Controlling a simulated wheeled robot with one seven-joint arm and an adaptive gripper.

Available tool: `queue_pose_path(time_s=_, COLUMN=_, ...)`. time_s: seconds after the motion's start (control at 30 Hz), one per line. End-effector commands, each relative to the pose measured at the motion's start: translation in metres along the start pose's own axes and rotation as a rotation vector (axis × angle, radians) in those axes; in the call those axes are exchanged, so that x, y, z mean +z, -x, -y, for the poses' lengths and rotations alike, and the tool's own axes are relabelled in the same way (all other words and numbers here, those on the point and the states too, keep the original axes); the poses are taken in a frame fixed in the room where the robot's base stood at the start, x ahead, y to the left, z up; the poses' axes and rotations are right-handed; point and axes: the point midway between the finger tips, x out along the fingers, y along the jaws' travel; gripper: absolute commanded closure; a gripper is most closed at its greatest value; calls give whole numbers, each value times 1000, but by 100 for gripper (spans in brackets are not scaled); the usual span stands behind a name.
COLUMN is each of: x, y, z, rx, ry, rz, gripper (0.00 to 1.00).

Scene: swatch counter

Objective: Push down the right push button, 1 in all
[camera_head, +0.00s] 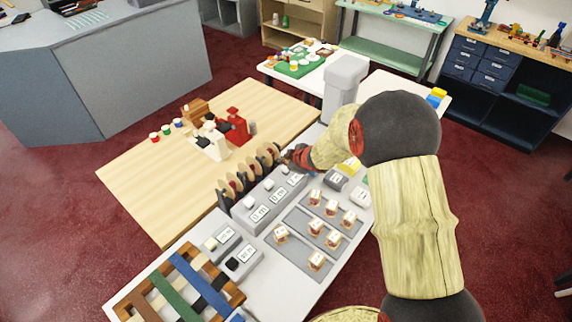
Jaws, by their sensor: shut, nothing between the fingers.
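A long grey box (262,214) carries a row of white round buttons with white labels beside them. The near button (249,202), the middle button (268,185) and the far right button (285,170) show on its top. My gripper (288,157) is shut and empty, just beyond and above the far right end of this box, close to the far right button. I cannot tell whether it touches the button or whether the button is pressed down.
Round discs on a rack (236,184) stand directly behind the box. Several small labelled cubes (315,197) sit on grey mats to the right. Two small grey boxes (245,261) and a wooden frame with coloured strips (187,280) are at the near left. A wooden table (130,178) adjoins behind.

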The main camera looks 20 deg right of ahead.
Motion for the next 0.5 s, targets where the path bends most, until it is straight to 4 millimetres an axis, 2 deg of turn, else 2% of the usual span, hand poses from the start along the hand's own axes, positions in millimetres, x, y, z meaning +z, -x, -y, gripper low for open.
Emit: queue_pose_path(time_s=0.5, x=-5, y=7, z=-5, rx=0, ry=0, rz=0, gripper=100)
